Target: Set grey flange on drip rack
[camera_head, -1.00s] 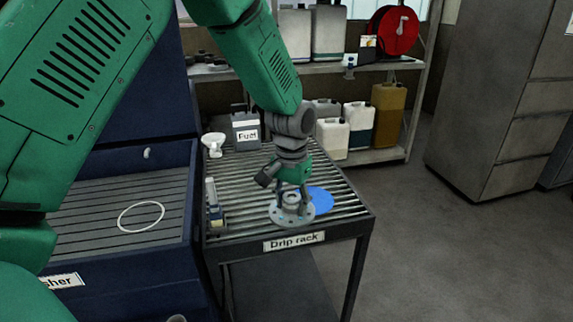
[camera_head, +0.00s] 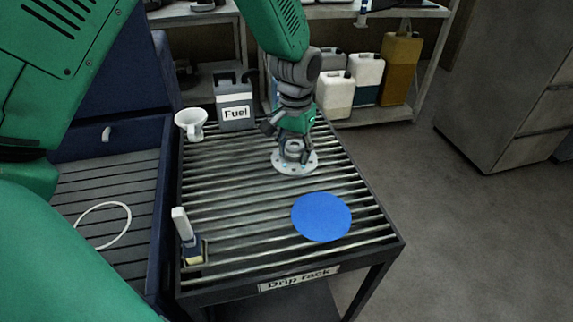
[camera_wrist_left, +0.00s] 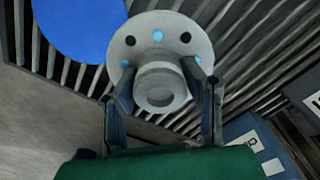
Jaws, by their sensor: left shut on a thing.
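The grey flange (camera_head: 296,167) is a round disc with bolt holes and a raised hub. I cannot tell whether the flange touches the slats. A flat blue disc (camera_head: 321,216) lies on the rack in front of the flange; it also shows in the left wrist view (camera_wrist_left: 80,25). My right gripper is not in view.
A white funnel (camera_head: 191,123) and a grey fuel can (camera_head: 235,107) stand at the rack's back left. A blue washer basin (camera_head: 110,185) adjoins the left side. Jugs (camera_head: 366,75) stand on the shelf behind.

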